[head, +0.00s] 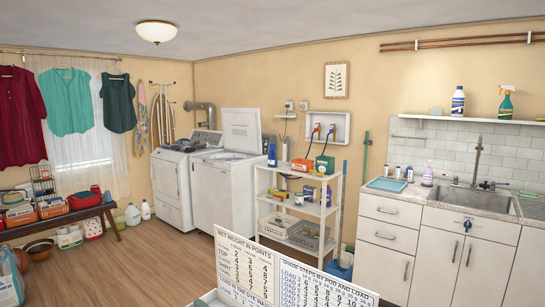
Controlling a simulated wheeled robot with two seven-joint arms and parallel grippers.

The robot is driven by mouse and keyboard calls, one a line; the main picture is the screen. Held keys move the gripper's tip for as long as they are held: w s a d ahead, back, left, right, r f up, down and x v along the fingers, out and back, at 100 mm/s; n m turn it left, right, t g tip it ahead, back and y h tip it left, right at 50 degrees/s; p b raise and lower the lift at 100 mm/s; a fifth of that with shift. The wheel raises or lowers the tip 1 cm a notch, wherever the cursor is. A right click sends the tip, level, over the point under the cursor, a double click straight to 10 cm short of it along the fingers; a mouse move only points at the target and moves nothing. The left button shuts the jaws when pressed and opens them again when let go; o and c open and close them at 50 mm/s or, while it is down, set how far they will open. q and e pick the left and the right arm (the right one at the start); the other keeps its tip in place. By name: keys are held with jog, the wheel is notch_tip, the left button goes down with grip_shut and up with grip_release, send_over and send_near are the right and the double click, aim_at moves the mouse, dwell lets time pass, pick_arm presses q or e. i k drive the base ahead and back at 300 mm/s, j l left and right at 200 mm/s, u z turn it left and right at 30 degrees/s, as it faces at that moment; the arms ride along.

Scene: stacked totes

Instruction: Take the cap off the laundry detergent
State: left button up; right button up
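Neither of my grippers is in view. I cannot tell for sure which container is the laundry detergent. A white and blue bottle (458,103) stands upright on the wall shelf above the sink. A small dark blue container (272,155) stands on top of the white rack cart. Two jugs, one greenish (132,216) and one white (145,210), stand on the floor by the bench. All are far off, and their caps are too small to make out clearly.
White chart boards (295,275) stand close in front at the bottom. The washer (222,195) has its lid up. The rack cart (298,208) holds boxes and baskets. A counter with a sink (478,198) is at right, a loaded bench (75,218) at left. Wood floor (150,260) is open at left centre.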

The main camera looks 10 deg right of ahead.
aim_at(272, 160)
jog(key=z, duration=0.3)
jog(key=l+z, duration=0.3)
jog(key=i+l+z, duration=0.15)
jog(key=l+z, duration=0.15)
jog(key=l, duration=0.2)
jog(key=i+l+z, duration=0.1)
jog(key=l+z, duration=0.2)
jog(key=i+l, duration=0.25)
jog(key=i, duration=0.2)
jog(key=i+l, duration=0.25)
jog(key=i, duration=0.2)
jog(key=i+l, duration=0.25)
jog(key=i, duration=0.15)
jog(key=i+l+z, duration=0.1)
jog(key=i+l, duration=0.15)
jog(key=i, duration=0.2)
jog(key=i+j+u, duration=0.2)
jog(key=i+u, duration=0.15)
jog(key=u, duration=0.15)
jog(key=i+u, duration=0.8)
jog(key=u, duration=0.15)
jog(key=i+l+u, duration=0.25)
jog(key=u, duration=0.2)
jog(key=i+j+u, duration=0.2)
jog(key=i+u, duration=0.2)
jog(key=i, duration=0.6)
jog(key=i+u, duration=0.4)
jog(key=i, duration=0.55)
jog(key=l, duration=0.1)
